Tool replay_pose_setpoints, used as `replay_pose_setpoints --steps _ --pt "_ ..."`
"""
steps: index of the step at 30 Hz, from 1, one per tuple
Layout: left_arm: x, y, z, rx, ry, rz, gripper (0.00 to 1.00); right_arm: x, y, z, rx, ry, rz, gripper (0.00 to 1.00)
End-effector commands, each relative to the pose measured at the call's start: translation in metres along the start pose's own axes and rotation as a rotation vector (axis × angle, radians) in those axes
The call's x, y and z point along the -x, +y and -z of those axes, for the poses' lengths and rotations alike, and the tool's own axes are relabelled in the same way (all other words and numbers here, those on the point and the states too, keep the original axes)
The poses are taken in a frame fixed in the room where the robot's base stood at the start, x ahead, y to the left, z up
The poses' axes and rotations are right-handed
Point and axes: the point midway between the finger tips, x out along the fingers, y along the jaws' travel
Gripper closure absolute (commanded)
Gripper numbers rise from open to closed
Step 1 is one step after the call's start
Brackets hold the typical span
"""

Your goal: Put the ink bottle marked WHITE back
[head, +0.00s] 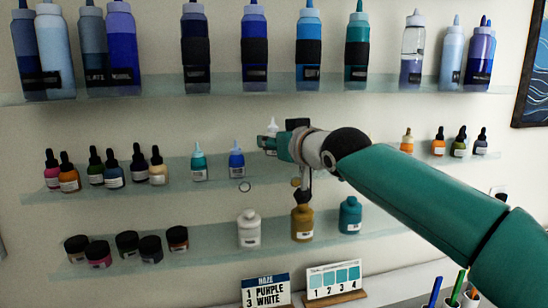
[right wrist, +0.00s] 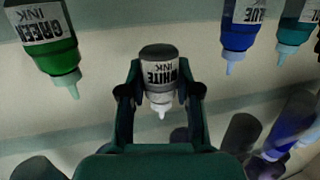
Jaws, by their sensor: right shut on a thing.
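The ink bottle marked WHITE (right wrist: 159,78) is between the fingers of my right gripper (right wrist: 157,92), upside down in the right wrist view, with its label readable. In the head view my right gripper (head: 277,146) is at the middle shelf, right of the blue ink bottle (head: 237,161). There the white bottle's pale tip (head: 272,124) shows above the fingers, higher than the blue bottle's tip; the gripper hides most of its body. Whether its base touches the shelf cannot be told. My left gripper is out of view.
The middle shelf (head: 215,180) also holds a teal bottle (head: 199,167) and several dropper bottles. A green ink bottle (right wrist: 50,45) shows in the right wrist view. Large bottles stand on the upper shelf (head: 150,97), jars and paint bottles on the lower. Cards (head: 266,291) stand below.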

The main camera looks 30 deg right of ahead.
Motion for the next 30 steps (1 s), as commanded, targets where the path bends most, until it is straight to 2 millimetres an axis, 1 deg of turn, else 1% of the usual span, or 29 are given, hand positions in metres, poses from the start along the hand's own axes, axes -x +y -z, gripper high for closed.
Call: replay_pose_setpoints --steps 4,10,11,13,20,23,24,28,30 --pt "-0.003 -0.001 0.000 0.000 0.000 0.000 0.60 -0.001 0.000 -0.011 0.000 -0.001 0.000 1.00" --pt "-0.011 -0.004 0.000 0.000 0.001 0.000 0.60 -0.005 0.000 -0.039 0.002 -0.002 0.000 1.00" --pt "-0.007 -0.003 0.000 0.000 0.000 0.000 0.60 -0.007 0.000 -0.039 0.001 -0.003 0.000 1.00" --pt "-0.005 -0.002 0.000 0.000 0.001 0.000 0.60 -0.009 0.001 -0.041 0.001 0.000 0.001 1.00" --pt "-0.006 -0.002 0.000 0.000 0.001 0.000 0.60 -0.010 0.000 -0.042 0.000 0.000 0.001 1.00" --pt "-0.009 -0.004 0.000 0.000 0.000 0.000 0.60 -0.010 0.000 -0.045 0.000 0.000 0.002 1.00" --pt "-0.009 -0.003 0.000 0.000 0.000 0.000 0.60 -0.010 0.000 -0.044 0.000 0.000 0.002 0.64" --pt "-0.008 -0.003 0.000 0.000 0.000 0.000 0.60 -0.010 0.000 -0.044 0.000 -0.001 0.002 0.43" --pt "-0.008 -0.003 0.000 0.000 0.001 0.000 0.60 -0.010 0.000 -0.044 0.000 -0.001 0.002 0.42"
